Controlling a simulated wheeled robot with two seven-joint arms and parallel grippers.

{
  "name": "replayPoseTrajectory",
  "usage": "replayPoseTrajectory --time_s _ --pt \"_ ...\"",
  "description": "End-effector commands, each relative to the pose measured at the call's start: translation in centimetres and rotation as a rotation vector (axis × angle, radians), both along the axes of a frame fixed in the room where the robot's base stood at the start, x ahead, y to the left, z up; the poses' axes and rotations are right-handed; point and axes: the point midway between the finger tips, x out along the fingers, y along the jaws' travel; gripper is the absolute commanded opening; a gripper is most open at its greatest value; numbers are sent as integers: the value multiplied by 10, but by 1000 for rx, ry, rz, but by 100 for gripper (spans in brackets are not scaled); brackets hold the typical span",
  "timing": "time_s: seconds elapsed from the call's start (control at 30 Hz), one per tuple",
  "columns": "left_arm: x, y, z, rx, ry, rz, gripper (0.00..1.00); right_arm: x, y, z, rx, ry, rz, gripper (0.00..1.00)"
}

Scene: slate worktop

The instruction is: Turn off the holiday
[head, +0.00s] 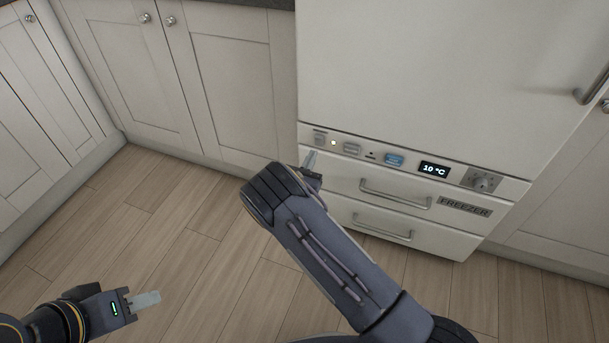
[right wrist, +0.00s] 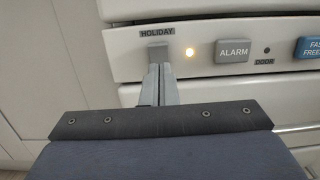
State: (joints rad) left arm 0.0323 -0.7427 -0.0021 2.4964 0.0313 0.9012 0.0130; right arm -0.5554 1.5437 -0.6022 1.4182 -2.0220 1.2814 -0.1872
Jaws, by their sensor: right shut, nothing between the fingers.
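The HOLIDAY button (right wrist: 158,54) is a small grey key under its label at the left end of the fridge-freezer's control strip. In the head view the right gripper (head: 311,158) is partly hidden by my wrist. My left gripper (head: 148,299) hangs over the floor, far from the panel.
Right of the lamp are the ALARM button (right wrist: 233,50), an unlit DOOR lamp (right wrist: 267,49) and the blue FAST FREEZE button (head: 394,160). Freezer drawer handles (head: 395,194) stick out below. The floor is clear.

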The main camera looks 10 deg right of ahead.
Motion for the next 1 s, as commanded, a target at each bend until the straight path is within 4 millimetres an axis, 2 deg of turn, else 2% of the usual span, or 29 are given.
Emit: replayPoseTrajectory --time_s 0.1,0.23,0.67,0.77,1.0 --pt "0 0 -8 0 0 0 36 17 -12 1 1 -2 -3 0" --pt "0 0 -12 0 0 0 36 28 -20 4 0 -1 -2 0" --pt "0 0 -12 0 0 0 36 33 -23 6 -1 1 0 0" --pt "0 0 -7 0 0 0 36 35 -24 11 10 15 -2 0" --pt "0 0 22 0 0 0 36 43 -29 23 111 163 -1 0"
